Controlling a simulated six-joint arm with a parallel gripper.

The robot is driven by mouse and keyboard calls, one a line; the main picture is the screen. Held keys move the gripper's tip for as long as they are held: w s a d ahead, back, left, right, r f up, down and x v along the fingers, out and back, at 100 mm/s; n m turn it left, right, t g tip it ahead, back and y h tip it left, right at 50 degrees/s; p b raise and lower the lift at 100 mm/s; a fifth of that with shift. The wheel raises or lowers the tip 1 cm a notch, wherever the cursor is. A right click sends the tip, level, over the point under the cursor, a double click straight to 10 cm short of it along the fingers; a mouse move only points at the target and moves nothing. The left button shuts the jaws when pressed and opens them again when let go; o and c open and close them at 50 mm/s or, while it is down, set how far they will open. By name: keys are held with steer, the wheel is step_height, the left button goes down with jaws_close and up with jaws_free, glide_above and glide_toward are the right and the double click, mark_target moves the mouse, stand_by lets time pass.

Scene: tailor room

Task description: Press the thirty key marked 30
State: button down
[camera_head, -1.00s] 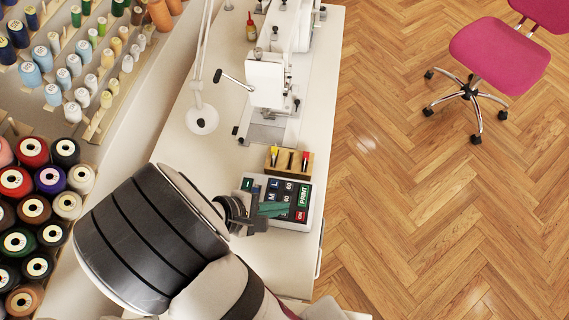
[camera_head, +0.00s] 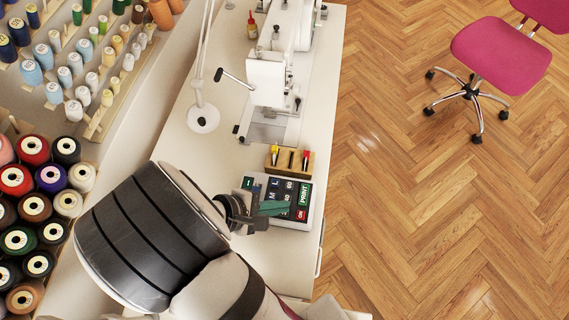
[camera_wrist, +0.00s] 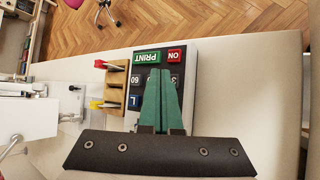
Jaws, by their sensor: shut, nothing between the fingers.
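The keypad device (camera_head: 308,224) is a pale box with a dark panel on the white table. It carries a green PRINT key (camera_head: 304,195), a red ON key (camera_head: 300,214) and several dark keys with white marks. In the wrist view the PRINT key (camera_wrist: 147,57) and the ON key (camera_wrist: 174,55) appear upside down. A key marked 60 (camera_wrist: 136,79) and a key marked L (camera_wrist: 134,101) also show. My gripper (camera_head: 288,207) is shut and empty, its green fingers (camera_wrist: 157,75) over the panel. They hide several keys; I cannot read a 30 or tell whether the tips touch.
A wooden holder (camera_head: 270,165) with yellow- and red-handled tools stands close beside the keypad. A white sewing machine (camera_head: 268,80) and a lamp base (camera_head: 202,119) stand farther back on the table. Thread spools (camera_head: 36,208) fill racks at the left. The table's right edge is close.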

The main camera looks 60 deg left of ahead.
stand_by(0.7)
steer(key=shift+f, duration=0.4)
steer(key=shift+f, duration=0.4)
stand_by(0.4)
steer(key=shift+r, duration=0.85)
steer(key=shift+r, duration=0.1)
steer(key=shift+r, duration=2.4)
